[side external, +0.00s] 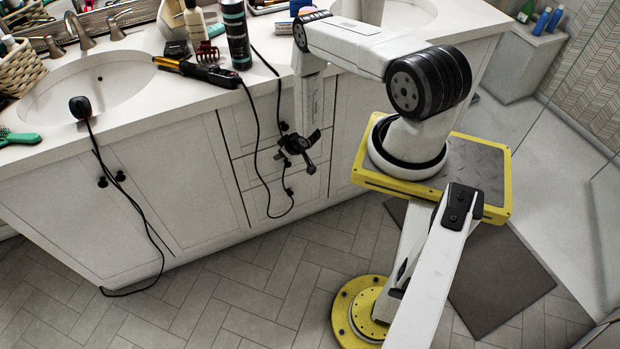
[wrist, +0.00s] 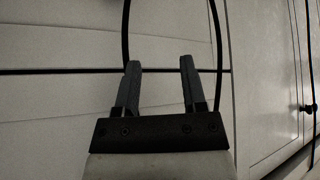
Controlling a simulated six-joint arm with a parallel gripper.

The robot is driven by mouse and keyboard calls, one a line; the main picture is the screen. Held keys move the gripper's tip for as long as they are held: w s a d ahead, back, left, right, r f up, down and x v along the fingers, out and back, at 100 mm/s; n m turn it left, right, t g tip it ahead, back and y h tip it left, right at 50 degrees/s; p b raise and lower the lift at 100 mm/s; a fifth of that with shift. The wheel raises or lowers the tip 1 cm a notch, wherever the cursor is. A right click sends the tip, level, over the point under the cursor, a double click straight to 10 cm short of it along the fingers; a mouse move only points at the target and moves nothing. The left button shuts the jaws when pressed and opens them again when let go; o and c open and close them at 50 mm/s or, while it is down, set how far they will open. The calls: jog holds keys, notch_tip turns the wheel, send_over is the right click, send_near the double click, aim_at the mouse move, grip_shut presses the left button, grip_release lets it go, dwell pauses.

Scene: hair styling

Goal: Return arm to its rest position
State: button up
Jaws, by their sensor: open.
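My gripper (side external: 301,158) hangs in front of the white vanity drawers, below the counter edge, in the side external view. In the wrist view my gripper (wrist: 159,68) has its two dark fingers apart with nothing between them. A drawer front (wrist: 60,105) fills most of the wrist view behind the fingers. A black cord (wrist: 125,35) hangs between the gripper and the drawers and passes close behind the fingers. Whether it touches them I cannot tell.
A curling iron (side external: 205,72) lies on the counter (side external: 150,108) with its cord hanging down the drawers. Another cord (side external: 118,190) hangs at the left. The tiled floor is mostly clear.

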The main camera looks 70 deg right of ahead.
jog(key=w+a+r+n+g, duration=0.1)
jog(key=w+a+r, duration=0.25)
jog(key=r, duration=0.45)
jog(key=w+a+r+n+g+y, duration=0.15)
jog(key=a+r, duration=0.25)
jog(key=r, duration=0.4)
jog(key=w+a+r+g+h, duration=0.1)
jog(key=w+a+r, duration=0.25)
jog(key=r, duration=0.55)
jog(key=s+a+r, duration=0.6)
jog(key=s+r, duration=0.2)
jog(key=r, duration=0.1)
jog(key=s+a+r+g+y, duration=0.1)
jog(key=s+a+r, duration=0.6)
jog(key=s+r, duration=0.1)
jog(key=shift+s+a+r, duration=0.3)
jog(key=shift+s+r, duration=0.1)
jog(key=shift+s, duration=0.05)
jog(key=shift+y, duration=0.25)
